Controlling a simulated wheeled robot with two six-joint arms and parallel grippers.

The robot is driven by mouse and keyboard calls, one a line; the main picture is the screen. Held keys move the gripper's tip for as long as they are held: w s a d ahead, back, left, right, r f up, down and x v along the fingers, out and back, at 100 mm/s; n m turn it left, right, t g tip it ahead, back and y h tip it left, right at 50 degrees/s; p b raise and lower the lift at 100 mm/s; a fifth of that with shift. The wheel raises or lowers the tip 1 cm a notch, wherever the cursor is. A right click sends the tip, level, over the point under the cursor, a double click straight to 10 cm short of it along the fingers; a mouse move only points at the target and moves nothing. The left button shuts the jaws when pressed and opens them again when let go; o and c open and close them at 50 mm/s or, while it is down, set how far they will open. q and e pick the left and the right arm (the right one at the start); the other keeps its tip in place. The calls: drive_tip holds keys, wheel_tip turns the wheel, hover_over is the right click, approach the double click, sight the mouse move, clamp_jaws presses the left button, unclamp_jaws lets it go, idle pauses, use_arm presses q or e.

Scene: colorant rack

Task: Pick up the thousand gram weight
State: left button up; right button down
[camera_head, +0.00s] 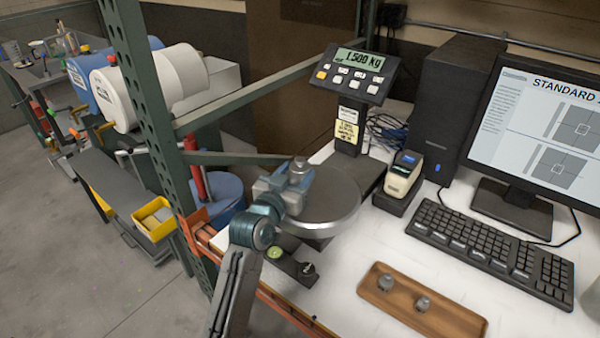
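A grey metal weight (299,167) shows its knob above my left gripper, over the round pan of the scale (340,208). I cannot read a mark on it or tell whether it touches the pan. My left gripper (291,182) is at this weight and hides its lower part. Whether the fingers are closed on it cannot be told. The scale display (361,60) reads 1.500 kg. My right gripper is not in view.
The wooden tray (462,324) lies at the front of the white bench. A keyboard (495,252), a monitor (550,120) and a small label printer (402,178) stand to the right. A green rack post (150,110) rises left of the scale. Bare bench lies between scale and tray.

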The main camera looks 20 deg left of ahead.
sight(295, 172)
use_arm(q)
clamp_jaws()
drive_tip(key=shift+r, duration=0.15)
drive_tip(key=shift+w, duration=0.1)
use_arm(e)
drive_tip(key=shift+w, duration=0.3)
